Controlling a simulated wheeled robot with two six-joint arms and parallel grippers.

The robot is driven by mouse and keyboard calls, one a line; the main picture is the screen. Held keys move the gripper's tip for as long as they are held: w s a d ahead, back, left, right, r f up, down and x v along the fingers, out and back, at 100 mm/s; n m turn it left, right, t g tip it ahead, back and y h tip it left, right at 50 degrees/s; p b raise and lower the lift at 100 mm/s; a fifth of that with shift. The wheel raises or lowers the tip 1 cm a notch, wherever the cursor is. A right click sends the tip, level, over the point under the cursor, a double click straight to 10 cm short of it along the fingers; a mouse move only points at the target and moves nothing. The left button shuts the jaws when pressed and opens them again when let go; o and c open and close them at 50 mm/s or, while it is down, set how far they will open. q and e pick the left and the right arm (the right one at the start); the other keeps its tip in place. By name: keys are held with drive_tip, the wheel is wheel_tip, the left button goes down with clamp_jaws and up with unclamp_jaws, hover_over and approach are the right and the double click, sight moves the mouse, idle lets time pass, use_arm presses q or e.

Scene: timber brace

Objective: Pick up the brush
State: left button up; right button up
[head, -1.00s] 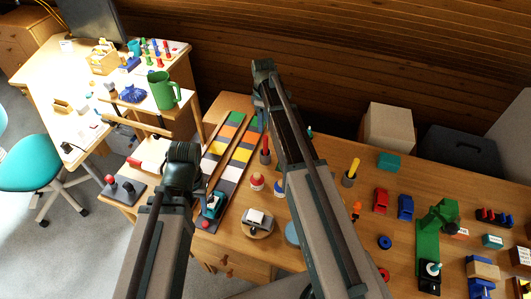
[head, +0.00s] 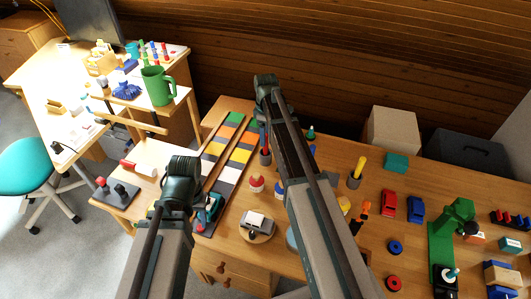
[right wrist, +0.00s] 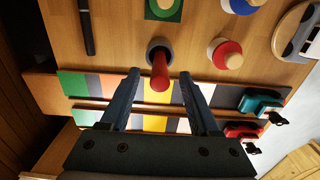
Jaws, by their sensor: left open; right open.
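No object is plainly a brush to my eye. A red upright stick (right wrist: 160,76) stands in a dark round holder (right wrist: 158,47) in the right wrist view, with its end towards the camera. It also shows in the head view (head: 265,143). My right gripper (right wrist: 160,74) is open, its two fingers on either side of the stick with gaps; nothing is gripped. In the head view it is mostly hidden by my arm. A yellow stick (head: 359,164) stands in a similar dark holder. My left arm's joint shows, but its fingers are hidden.
Coloured strips (head: 238,160) lie beside the red stick. A red-and-white round piece (head: 256,183) and a round board (head: 257,232) are close by. Toy cars (head: 388,206) and a green stand (head: 445,235) fill the right. Boxes (head: 392,130) stand at the back.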

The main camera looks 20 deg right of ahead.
wheel_tip(320, 180, down, 2)
drive_tip(key=shift+f+b, duration=0.1)
drive_tip(key=shift+b, duration=0.45)
clamp_jaws()
